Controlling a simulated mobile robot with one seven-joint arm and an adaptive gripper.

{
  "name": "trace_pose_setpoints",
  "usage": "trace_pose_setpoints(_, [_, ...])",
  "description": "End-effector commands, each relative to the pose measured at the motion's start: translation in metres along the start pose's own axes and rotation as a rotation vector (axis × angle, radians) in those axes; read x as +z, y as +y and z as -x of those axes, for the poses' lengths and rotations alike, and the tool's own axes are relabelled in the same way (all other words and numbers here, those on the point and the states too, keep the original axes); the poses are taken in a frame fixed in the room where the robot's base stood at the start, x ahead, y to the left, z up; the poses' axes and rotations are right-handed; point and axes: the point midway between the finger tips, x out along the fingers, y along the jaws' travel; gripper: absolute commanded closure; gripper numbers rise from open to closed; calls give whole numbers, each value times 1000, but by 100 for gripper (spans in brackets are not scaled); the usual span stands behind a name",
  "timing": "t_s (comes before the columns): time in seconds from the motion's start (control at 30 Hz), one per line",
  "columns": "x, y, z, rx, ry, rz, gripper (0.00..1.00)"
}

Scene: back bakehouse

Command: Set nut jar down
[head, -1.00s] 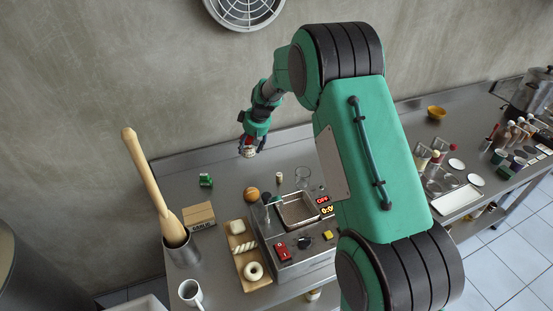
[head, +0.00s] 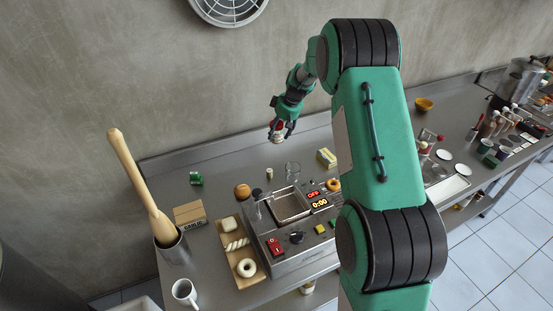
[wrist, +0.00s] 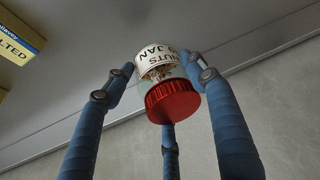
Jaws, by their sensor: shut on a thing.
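The nut jar (wrist: 158,62) has a white label with dark lettering, a clear band showing nuts, and a red ribbed lid (wrist: 172,101). In the wrist view my gripper (wrist: 165,75) has its blue fingers closed around the jar, and the lid is towards the camera. In the head view my gripper (head: 280,127) hangs over the back part of the steel counter (head: 225,172) with the jar (head: 276,136) small at its fingertips. The jar seems to be above the counter; its exact height is hard to tell.
A fryer (head: 290,240) stands at the counter's front. A green can (head: 196,178) stands further left. The counter's back strip has bare room.

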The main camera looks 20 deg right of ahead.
Motion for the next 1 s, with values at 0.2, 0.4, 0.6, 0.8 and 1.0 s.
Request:
trace_pose_setpoints(0.2, [1, 0, -4, 0, 0, 0, 77])
trace_pose_setpoints(0.4, [10, 0, -26, -1, -2, 0, 77])
trace_pose_setpoints(0.6, [19, 1, -51, -1, -1, -1, 77])
trace_pose_setpoints(0.8, [22, 1, -59, 0, 0, 1, 77])
trace_pose_setpoints(1.0, [22, 1, -58, 0, 0, 0, 77])
